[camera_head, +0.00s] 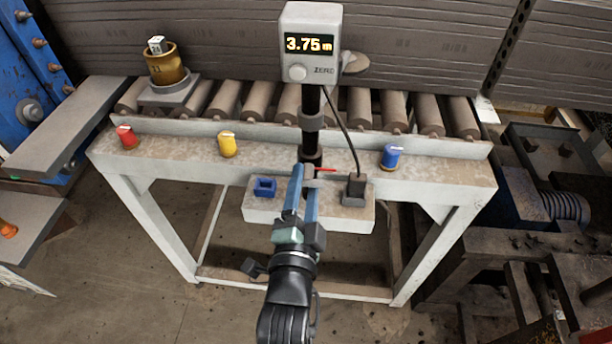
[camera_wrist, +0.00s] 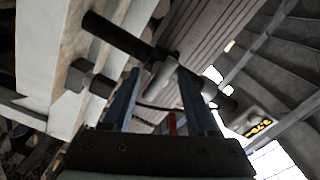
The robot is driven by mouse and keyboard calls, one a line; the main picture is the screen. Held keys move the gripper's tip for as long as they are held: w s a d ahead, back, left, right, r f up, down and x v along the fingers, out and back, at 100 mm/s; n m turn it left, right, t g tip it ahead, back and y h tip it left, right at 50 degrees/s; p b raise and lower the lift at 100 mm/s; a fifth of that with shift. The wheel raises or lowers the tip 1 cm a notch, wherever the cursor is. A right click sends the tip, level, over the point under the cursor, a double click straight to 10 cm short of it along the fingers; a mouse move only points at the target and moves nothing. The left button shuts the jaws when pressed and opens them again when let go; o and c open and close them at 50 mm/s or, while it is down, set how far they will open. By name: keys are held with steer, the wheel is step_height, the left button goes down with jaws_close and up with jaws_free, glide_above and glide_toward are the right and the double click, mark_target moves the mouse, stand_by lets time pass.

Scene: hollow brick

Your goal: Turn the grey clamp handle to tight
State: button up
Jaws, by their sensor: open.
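The black post (camera_head: 311,100) carries a display box (camera_head: 311,42) reading 3.75 m. A grey collar (camera_head: 310,122) sits on the post; a light grey part (camera_wrist: 157,78), possibly the grey clamp handle, lies between and beyond my fingers in the wrist view. I cannot tell the handle's angle. A thin red lever (camera_head: 325,170) shows just right of my fingertips, and something red (camera_wrist: 172,122) shows between the fingers in the wrist view. My gripper (camera_head: 306,185) is open, in front of the post's foot, which it partly hides. No contact is clear.
The white bench (camera_head: 440,172) carries red (camera_head: 127,137), yellow (camera_head: 227,144) and blue (camera_head: 391,156) knobs. A blue block (camera_head: 265,187) and a dark cable block (camera_head: 354,189) flank my gripper on the shelf. Rollers (camera_head: 395,110) and a brass pot (camera_head: 166,68) stand behind.

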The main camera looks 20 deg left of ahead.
steer(key=shift+x, duration=0.8)
